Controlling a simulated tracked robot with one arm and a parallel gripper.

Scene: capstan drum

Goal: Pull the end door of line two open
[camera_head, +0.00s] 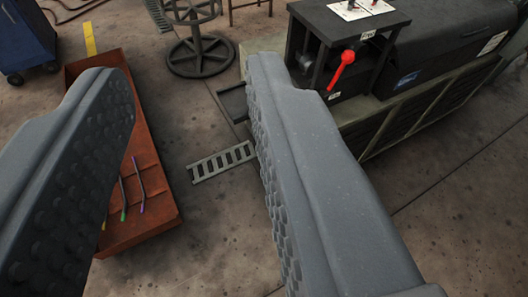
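My gripper (192,90) is open and empty, its two grey studded fingers reaching in from the bottom of the view. The fingers are wide apart, with floor and part of a rust-red tray between them. I cannot make out an end door or a capstan drum in this view. A dark machine (440,45) stands at the upper right on a greenish base, with a red-knobbed lever (342,70) on its near side. The right finger hides part of the floor in front of it.
The rust-red tray (150,190) lies on the floor at left, with thin coloured rods in it, partly behind the left finger. A grey slotted grate (222,161) lies on the floor. A round metal stand (200,55) and a blue cabinet (27,35) stand farther back. The lower right floor is clear.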

